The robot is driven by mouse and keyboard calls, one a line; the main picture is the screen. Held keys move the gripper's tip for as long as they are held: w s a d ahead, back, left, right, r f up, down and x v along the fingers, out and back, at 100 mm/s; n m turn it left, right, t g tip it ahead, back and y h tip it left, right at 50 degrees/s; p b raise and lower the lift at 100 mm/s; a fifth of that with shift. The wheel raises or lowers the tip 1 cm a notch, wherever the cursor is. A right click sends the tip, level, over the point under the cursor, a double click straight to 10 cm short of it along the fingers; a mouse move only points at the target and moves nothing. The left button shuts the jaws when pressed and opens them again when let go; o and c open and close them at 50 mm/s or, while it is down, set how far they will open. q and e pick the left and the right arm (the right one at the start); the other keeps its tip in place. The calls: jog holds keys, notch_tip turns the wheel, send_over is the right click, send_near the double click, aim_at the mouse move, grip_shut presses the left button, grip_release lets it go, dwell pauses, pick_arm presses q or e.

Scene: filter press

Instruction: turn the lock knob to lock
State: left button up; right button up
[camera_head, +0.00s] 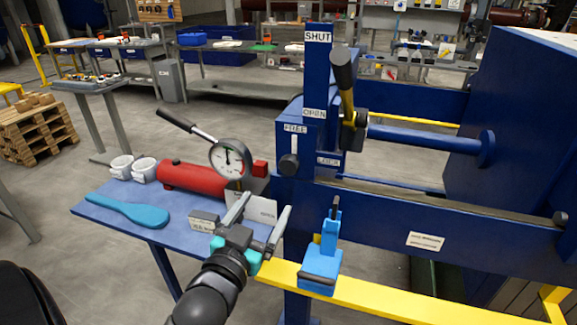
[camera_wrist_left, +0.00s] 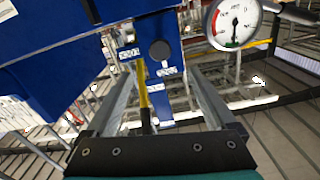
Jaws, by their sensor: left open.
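The lock knob (camera_head: 289,163) is a dark round knob on the blue upright of the press, with a small pale handle pointing up toward the FREE label (camera_head: 296,128). The LOCK label (camera_head: 328,160) is to its right. In the left wrist view the knob (camera_wrist_left: 160,50) shows as a dark disc ahead, between the finger directions. My left gripper (camera_head: 265,203) is open and empty, below and left of the knob, apart from it. It also shows in the left wrist view (camera_wrist_left: 160,75). My right gripper is not in view.
A pressure gauge (camera_head: 230,157) and red cylinder (camera_head: 192,178) stand on the blue side table (camera_head: 95,209) left of the knob. A black-and-yellow lever (camera_head: 344,80) is right of the upright. A blue clamp-like item (camera_head: 322,262) sits on the yellow rail (camera_head: 375,298).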

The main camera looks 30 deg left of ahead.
aim_at(288, 168)
pick_arm(q)
jog(key=x, duration=1.5)
jog(key=shift+w+d+r+b, duration=0.1)
jog(key=shift+r+b, duration=0.05)
jog(key=shift+b, duration=0.2)
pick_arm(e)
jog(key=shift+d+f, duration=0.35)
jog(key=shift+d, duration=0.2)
pick_arm(q)
jog(key=shift+c, duration=0.3)
jog(key=c, duration=1.3)
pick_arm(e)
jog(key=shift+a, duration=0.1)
